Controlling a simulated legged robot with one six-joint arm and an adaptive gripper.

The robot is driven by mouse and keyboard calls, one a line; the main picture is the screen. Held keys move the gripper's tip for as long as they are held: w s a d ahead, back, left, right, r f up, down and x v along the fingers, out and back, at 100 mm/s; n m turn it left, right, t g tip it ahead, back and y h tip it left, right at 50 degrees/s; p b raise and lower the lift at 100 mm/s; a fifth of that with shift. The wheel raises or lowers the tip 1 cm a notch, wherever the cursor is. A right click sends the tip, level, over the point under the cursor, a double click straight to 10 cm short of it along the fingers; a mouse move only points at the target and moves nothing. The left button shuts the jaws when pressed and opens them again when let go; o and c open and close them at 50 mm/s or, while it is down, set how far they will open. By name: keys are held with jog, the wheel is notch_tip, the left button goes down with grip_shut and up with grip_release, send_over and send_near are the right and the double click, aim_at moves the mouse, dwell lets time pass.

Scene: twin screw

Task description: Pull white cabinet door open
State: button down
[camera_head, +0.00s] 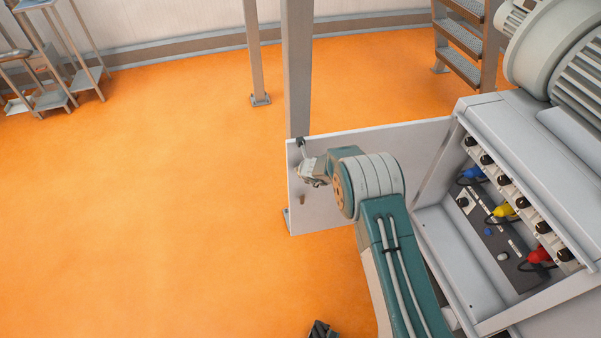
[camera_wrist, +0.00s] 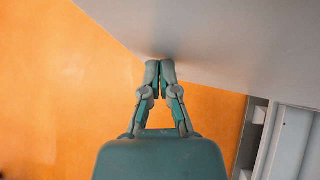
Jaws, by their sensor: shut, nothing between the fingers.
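The white cabinet door (camera_head: 328,212) stands swung wide open, out to the left of the cabinet (camera_head: 550,150), with its inner face toward the body camera. In the wrist view the door (camera_wrist: 230,40) fills the upper right as a grey panel. My gripper (camera_wrist: 160,66) is shut and empty, its fingertips together at the door's lower edge in that picture; I cannot tell whether they touch it. In the body camera view my gripper (camera_head: 309,168) is in front of the door near its free edge, and my arm hides part of the panel.
The open cabinet shows a dark panel with blue, yellow and red plugs (camera_head: 537,256). A grey post (camera_head: 297,70) stands behind the door. Metal steps (camera_head: 462,45) are at the back right. The orange floor (camera_head: 150,200) on the left is clear.

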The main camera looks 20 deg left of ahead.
jog(key=shift+w+a, duration=0.4)
jog(key=shift+w, duration=0.25)
jog(key=shift+r, duration=0.15)
